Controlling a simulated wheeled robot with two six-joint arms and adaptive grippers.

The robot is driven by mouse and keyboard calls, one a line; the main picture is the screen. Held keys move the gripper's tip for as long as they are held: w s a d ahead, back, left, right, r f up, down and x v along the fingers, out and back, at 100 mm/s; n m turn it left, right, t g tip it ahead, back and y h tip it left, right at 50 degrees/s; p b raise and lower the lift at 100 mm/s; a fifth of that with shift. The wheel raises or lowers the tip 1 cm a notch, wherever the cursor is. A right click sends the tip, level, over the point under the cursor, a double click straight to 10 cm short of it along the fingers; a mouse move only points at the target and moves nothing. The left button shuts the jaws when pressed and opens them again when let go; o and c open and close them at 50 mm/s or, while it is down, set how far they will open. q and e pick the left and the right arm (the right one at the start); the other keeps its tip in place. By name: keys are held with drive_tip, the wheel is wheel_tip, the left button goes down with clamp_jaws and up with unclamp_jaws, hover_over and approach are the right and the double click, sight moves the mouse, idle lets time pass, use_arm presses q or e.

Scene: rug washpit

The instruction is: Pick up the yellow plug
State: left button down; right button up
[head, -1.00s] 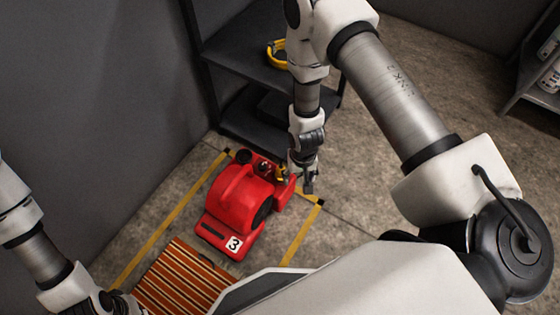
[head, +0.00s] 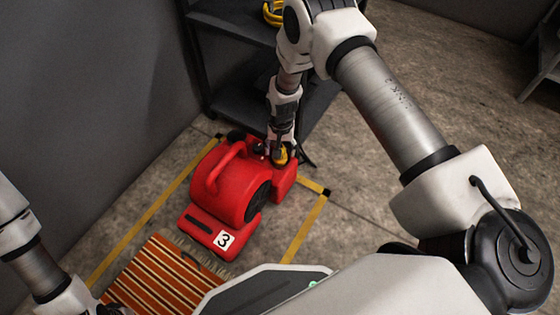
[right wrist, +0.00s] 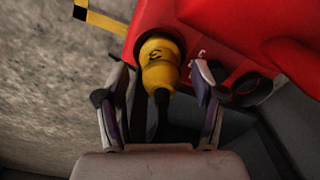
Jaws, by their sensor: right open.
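The yellow plug (head: 281,156) sits at the back right of the red blower (head: 222,190), which bears a number 3 label. In the right wrist view the plug (right wrist: 159,62) has a dark mark on it, its far end at the red housing, and a black cable leading toward my gripper's palm. My right gripper (right wrist: 161,84) is open, one finger on each side of the plug; contact is not visible. In the head view my right gripper (head: 283,148) is above the plug and partly hides it. My left gripper (head: 112,309) is mostly cut off at the bottom edge.
A dark shelf (head: 235,103) stands behind the blower, with a yellow item (head: 272,13) on it. Yellow tape (head: 305,230) marks the floor around the blower. An orange striped rug (head: 155,275) lies in front. Grey wall is at left; open floor is at right.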

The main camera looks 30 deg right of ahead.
drive_tip(key=shift+f, duration=0.85)
drive_tip(key=shift+r, duration=0.2)
clamp_jaws()
